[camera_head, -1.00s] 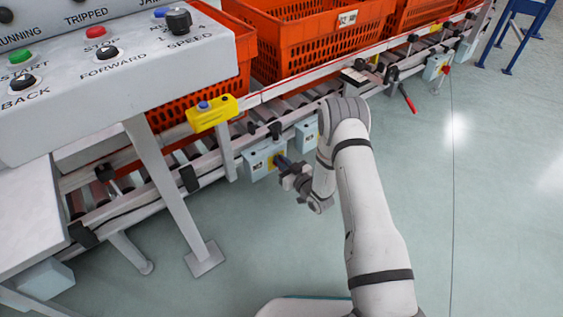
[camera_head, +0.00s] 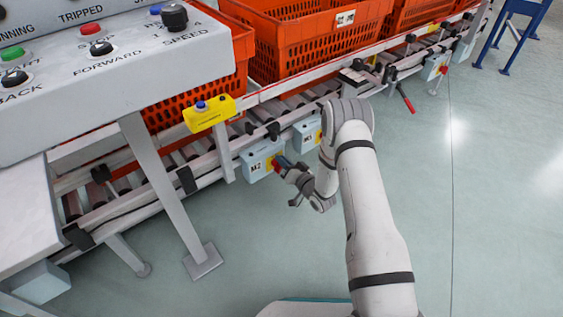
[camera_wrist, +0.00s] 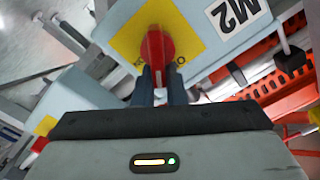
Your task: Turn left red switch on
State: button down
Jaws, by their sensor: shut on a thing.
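A pale grey-blue box (camera_head: 251,170) marked M2 hangs under the conveyor rail, with a red switch on a yellow plate on its face. In the wrist view the red switch (camera_wrist: 157,48) stands out from the yellow plate (camera_wrist: 128,40), beside the M2 label (camera_wrist: 235,12). My gripper (camera_wrist: 158,78) is shut on the switch's handle, its two dark fingers close on either side. In the head view my gripper (camera_head: 281,164) reaches the box from the right. The fingers partly hide the plate's markings, so I cannot read the switch's position.
A second box (camera_head: 308,133) with a yellow plate hangs to the right, close to my arm. Orange totes (camera_head: 310,45) stand on the roller conveyor above. A yellow button box (camera_head: 209,114) and a control panel (camera_head: 100,75) are at left. The floor (camera_head: 490,200) at right is clear.

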notch_tip(320, 180, down, 3)
jog(key=m, duration=1)
jog(key=shift+d+r, duration=0.15)
jog(key=shift+m, duration=0.5)
jog(key=c, duration=1.6)
grip_release()
jog(key=shift+o, duration=0.6)
jog(key=shift+r, duration=0.1)
jog(key=shift+w+d+r, duration=0.1)
jog(key=p+v, duration=0.2)
jog(key=v, duration=0.5)
jog(key=shift+s+d, duration=0.25)
jog(key=shift+s, duration=0.05)
